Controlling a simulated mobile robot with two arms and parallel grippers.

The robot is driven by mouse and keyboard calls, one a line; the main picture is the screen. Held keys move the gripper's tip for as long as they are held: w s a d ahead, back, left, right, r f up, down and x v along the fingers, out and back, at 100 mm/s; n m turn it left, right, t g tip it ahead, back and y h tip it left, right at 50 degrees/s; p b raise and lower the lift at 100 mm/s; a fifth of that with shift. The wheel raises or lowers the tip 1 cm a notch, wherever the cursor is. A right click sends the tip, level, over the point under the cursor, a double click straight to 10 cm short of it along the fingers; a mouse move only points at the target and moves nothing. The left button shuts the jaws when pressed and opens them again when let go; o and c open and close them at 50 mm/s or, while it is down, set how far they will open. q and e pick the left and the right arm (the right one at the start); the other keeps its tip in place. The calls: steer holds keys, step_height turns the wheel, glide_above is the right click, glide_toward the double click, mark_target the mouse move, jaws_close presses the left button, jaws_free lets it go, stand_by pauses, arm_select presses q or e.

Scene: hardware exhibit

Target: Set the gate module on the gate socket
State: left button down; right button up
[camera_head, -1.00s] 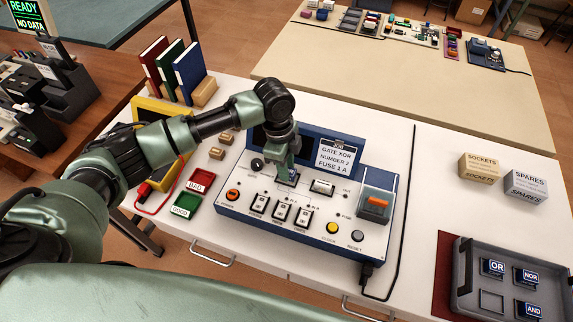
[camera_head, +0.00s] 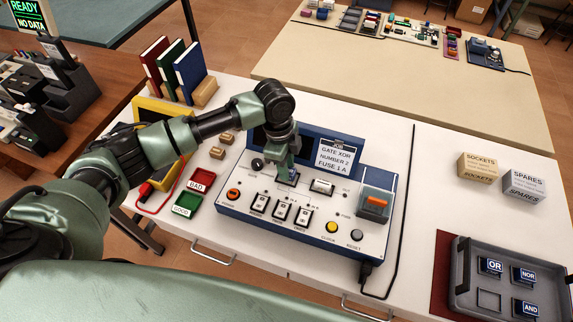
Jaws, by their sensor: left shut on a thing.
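The blue and white test panel (camera_head: 270,215) stands on the white bench. Its card (camera_head: 338,156) reads GATE XOR NUMBER 2 FUSE 1 A. My left gripper (camera_head: 288,176) points down at the panel's upper middle, where the gate socket appears to be. It is shut on a small dark blue module (camera_head: 286,181), the gate module, at the panel face. The socket is hidden under the module and fingers, so I cannot tell whether the module is seated. My right gripper is not in view.
A grey tray (camera_head: 462,278) at the right holds OR, NOR and AND modules and one empty slot. SOCKETS (camera_head: 478,168) and SPARES (camera_head: 523,184) boxes stand behind it. Red BAD (camera_head: 201,180) and green GOOD (camera_head: 187,205) bins sit left of the panel. A black cable (camera_head: 405,200) runs along its right.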

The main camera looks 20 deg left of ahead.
arm_select(q)
steer(key=shift+f, duration=0.65)
steer(key=c, duration=1.4)
jaws_free()
steer(key=shift+c, duration=0.2)
step_height(320, 180, up, 11)
steer(key=a+p, duration=0.1)
steer(key=p, duration=0.9)
steer(key=shift+a+p, duration=0.15)
steer(key=shift+p, duration=0.2)
steer(key=shift+f, duration=0.1)
